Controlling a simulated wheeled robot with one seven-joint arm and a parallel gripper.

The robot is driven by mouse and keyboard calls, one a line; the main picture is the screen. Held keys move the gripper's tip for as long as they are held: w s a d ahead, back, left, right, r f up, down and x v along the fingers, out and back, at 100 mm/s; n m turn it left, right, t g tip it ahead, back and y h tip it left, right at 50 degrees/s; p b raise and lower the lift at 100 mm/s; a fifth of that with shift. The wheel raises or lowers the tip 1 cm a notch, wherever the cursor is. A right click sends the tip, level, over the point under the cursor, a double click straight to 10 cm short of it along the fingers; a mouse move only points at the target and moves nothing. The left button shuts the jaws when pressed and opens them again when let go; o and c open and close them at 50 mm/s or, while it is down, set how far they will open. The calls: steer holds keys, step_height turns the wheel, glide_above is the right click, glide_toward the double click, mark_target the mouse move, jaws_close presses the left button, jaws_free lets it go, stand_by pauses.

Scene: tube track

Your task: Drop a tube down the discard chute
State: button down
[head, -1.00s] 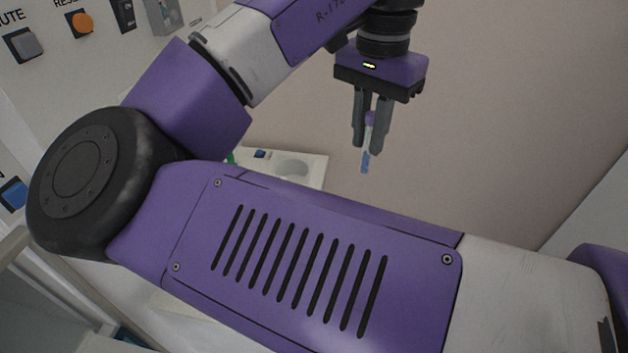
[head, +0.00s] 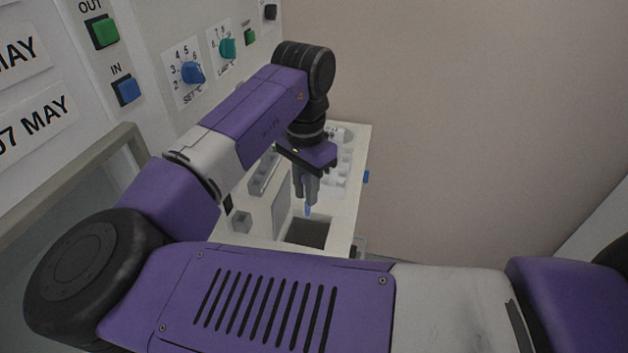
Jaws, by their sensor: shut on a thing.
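My gripper (head: 305,202) points down above the white deck (head: 345,208) and is shut on a small tube (head: 308,210). The tube hangs upright. A dark square opening (head: 306,234), which looks like the chute, lies in the deck just below and in front of the tube in the picture. I cannot tell whether the tube tip is exactly over it or how high above it.
A wall panel with green (head: 104,32) and blue (head: 127,90) buttons and dials (head: 191,73) stands at left. Wells and slots (head: 262,175) lie on the deck around the gripper. A framed pane (head: 85,185) is at left. My arm hides the near deck.

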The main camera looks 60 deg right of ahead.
mark_target(306, 215)
steer(key=shift+w+d, duration=0.1)
steer(key=shift+w, duration=0.15)
steer(key=shift+m, duration=0.3)
step_height(306, 215, down, 4)
steer(key=b, duration=0.4)
steer(key=c, duration=1.3)
jaws_free()
steer(key=shift+o, duration=0.2)
steer(key=shift+r, duration=0.1)
steer(key=shift+r, duration=3.85)
steer(key=shift+s, duration=0.1)
